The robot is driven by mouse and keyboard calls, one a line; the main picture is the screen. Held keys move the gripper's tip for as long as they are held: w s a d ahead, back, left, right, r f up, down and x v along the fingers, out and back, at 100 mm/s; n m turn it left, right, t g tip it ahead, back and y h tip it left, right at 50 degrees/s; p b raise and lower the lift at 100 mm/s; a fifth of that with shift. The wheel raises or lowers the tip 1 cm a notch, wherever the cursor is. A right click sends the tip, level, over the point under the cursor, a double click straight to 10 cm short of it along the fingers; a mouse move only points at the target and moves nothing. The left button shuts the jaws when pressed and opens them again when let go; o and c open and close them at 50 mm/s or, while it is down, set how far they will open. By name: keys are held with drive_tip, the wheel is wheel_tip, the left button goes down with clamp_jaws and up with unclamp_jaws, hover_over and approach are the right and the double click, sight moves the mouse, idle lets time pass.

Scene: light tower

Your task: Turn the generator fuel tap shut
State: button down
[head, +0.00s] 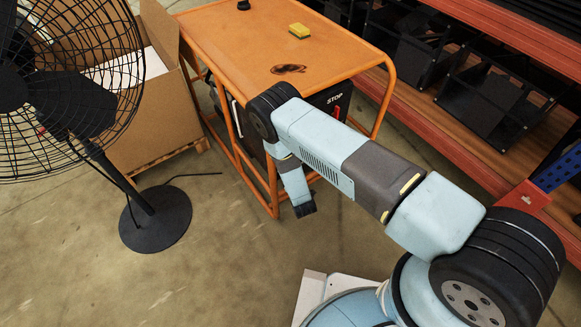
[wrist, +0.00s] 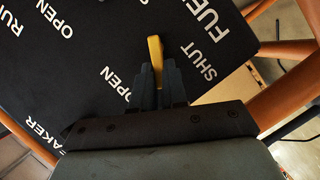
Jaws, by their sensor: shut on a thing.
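The yellow lever of the fuel tap (wrist: 155,50) stands out against a black panel (wrist: 90,52) in the wrist view. My gripper (wrist: 159,73) is shut on its lower part, and its upper end shows above the fingertips. The lever points up in the picture, between an "OPEN" label on the left and a "SHUT" label on the right. "FUEL" is printed at the upper right. In the head view the tap does not show. The orange generator (head: 240,42) stands beyond my arm, which hides part of it.
A black fan (head: 150,212) and an open cardboard box (head: 150,110) stand left of the generator. Orange shelving (head: 425,125) runs along the right. A yellow block (head: 299,31) lies on the generator top. A red STOP switch (head: 337,112) is on its end. Floor is clear in front.

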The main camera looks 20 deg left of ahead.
drive_tip(key=shift+s+a+f+n+t+y, duration=0.1)
drive_tip(key=shift+a+f+n+t, duration=0.2)
drive_tip(key=shift+n, duration=0.6)
drive_tip(key=shift+s+a+f+n+t+y, duration=0.15)
drive_tip(key=shift+f+n+t, duration=0.25)
drive_tip(key=shift+n, duration=0.5)
drive_tip(key=shift+s+a+f+n+t+y, duration=0.15)
drive_tip(key=shift+f+n+t, duration=0.2)
drive_tip(key=shift+n, duration=0.55)
drive_tip(key=c, duration=1.2)
unclamp_jaws()
drive_tip(key=shift+w+d, duration=0.15)
drive_tip(key=shift+d, duration=0.05)
drive_tip(key=shift+o, duration=0.2)
drive_tip(key=shift+d, duration=0.1)
drive_tip(key=v, duration=1.3)
drive_tip(key=shift+s+f, duration=0.15)
drive_tip(key=shift+s, duration=0.3)
